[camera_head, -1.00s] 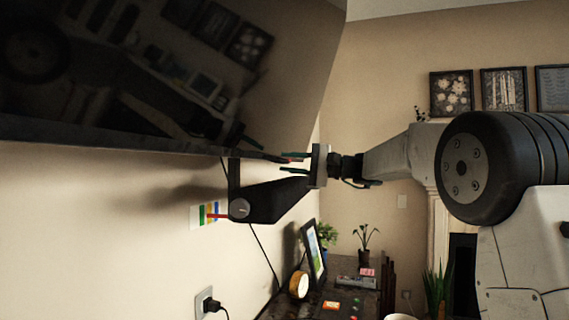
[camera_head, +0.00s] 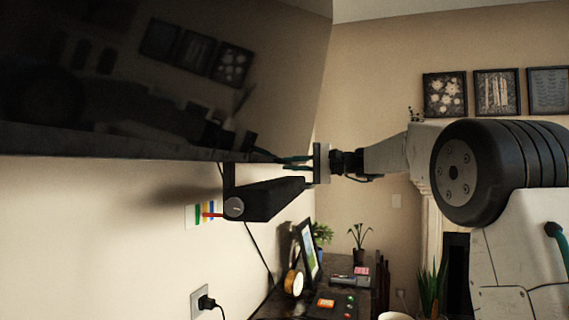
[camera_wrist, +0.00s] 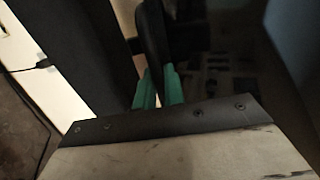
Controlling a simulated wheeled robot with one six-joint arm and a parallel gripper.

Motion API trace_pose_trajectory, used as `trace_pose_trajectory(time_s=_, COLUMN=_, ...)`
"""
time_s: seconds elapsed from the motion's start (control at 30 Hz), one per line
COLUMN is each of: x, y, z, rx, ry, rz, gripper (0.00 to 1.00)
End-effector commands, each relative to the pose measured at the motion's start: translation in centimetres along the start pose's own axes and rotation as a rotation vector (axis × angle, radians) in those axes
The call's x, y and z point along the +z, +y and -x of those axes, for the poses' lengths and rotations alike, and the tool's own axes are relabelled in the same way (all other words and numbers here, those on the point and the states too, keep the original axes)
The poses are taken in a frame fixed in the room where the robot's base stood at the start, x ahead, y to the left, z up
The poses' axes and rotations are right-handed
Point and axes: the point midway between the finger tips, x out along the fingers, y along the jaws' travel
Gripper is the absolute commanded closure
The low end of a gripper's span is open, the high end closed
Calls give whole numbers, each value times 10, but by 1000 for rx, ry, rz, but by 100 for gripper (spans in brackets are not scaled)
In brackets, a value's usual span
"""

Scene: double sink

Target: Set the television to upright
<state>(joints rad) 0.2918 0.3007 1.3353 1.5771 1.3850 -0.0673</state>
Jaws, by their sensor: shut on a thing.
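The television (camera_head: 160,75) is a large dark reflective screen on a wall arm, filling the upper left of the head view. Its lower edge runs along the wall side, and its screen faces partly toward me. The black wall bracket (camera_head: 270,198) sits below its lower edge. My gripper (camera_head: 290,163) reaches in from the right at the television's lower right corner, its green fingers shut on that edge. In the wrist view the green fingertips (camera_wrist: 158,88) close around a dark edge, with the dark screen (camera_wrist: 225,60) to the right. The exact contact is hard to make out.
Below is a dark counter with a picture frame (camera_head: 308,252), a round yellow-rimmed object (camera_head: 293,282) and potted plants (camera_head: 359,240). A cable and plug (camera_head: 207,302) are on the wall. Framed pictures (camera_head: 496,92) hang at the back right.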

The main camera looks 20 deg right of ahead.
Motion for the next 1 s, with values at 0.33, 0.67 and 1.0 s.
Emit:
trace_pose_trajectory(time_s=0.33, x=-7, y=-4, z=92, rx=194, ry=17, rz=0, gripper=100)
trace_pose_trajectory(time_s=0.67, x=-7, y=-4, z=102, rx=217, ry=21, rz=-2, gripper=100)
trace_pose_trajectory(time_s=1.0, x=-5, y=-4, z=94, rx=215, ry=11, rz=-1, gripper=75)
